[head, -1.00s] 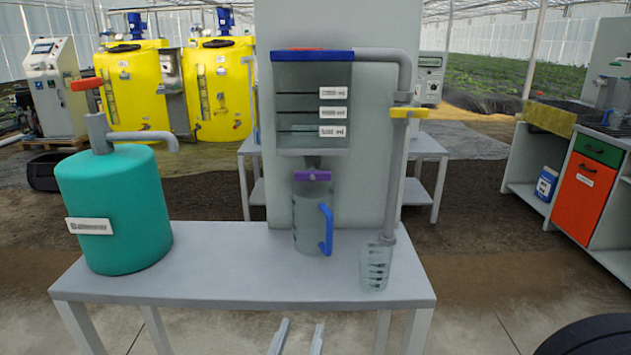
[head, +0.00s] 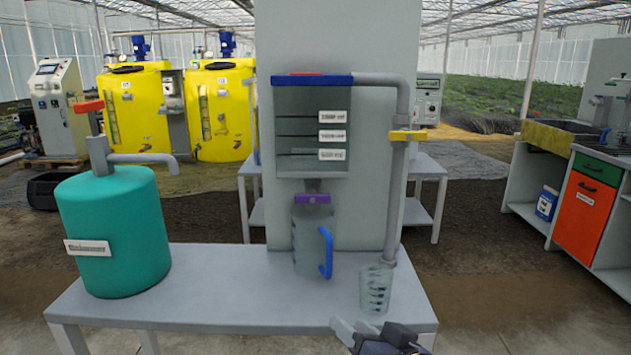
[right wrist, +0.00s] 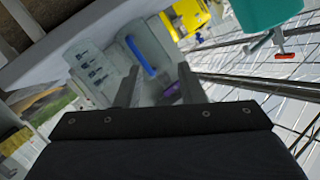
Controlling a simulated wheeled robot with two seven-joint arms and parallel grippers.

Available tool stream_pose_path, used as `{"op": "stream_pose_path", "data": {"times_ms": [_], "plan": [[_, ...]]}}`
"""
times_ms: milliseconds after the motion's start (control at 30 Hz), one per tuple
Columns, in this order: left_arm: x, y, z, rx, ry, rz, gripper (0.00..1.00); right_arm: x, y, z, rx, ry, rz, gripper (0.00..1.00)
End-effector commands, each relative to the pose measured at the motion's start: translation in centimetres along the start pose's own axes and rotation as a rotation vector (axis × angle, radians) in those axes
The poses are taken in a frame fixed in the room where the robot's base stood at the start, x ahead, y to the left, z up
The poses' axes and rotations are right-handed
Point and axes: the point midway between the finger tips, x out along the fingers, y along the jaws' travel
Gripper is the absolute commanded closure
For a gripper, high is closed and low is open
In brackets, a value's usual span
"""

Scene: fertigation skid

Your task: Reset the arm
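My right gripper (head: 350,326) shows at the bottom of the head view, in front of the table's front edge and below the clear measuring beaker (head: 376,288). In the right wrist view my right gripper (right wrist: 160,85) has its two fingers apart with nothing held between them. The wrist view is tilted. It shows the beaker (right wrist: 88,68) left of the fingers and the jug's blue handle (right wrist: 140,56) beyond them. My left gripper is in neither view.
A grey table (head: 215,306) holds a teal canister (head: 115,225) with a red-handled tap, and a clear jug (head: 307,243) under a graduated tank (head: 312,130). A pipe with a yellow valve handle (head: 407,136) runs down to the beaker. The table's front middle is bare.

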Motion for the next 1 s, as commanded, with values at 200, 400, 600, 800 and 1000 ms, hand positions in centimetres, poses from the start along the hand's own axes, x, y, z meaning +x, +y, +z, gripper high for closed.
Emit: {"op": "stream_pose_path", "data": {"times_ms": [200, 400, 600, 800, 1000], "plan": [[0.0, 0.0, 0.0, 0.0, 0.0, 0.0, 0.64, -7.2, 6.2, 4.1, 0.026, -0.274, 0.061, 0.65], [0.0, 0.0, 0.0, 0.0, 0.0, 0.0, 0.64, -12.9, 10.2, 8.4, 0.07, -0.476, 0.205, 0.65], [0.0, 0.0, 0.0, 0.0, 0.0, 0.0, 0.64, -18.2, 13.1, 12.2, 0.139, -0.633, 0.369, 0.65], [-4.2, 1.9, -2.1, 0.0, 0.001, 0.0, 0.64, -19.6, 10.7, 8.2, 0.139, -0.647, 0.372, 0.65], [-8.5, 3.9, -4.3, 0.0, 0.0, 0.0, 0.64, -20.7, 8.0, 3.8, 0.138, -0.647, 0.37, 0.65]]}}
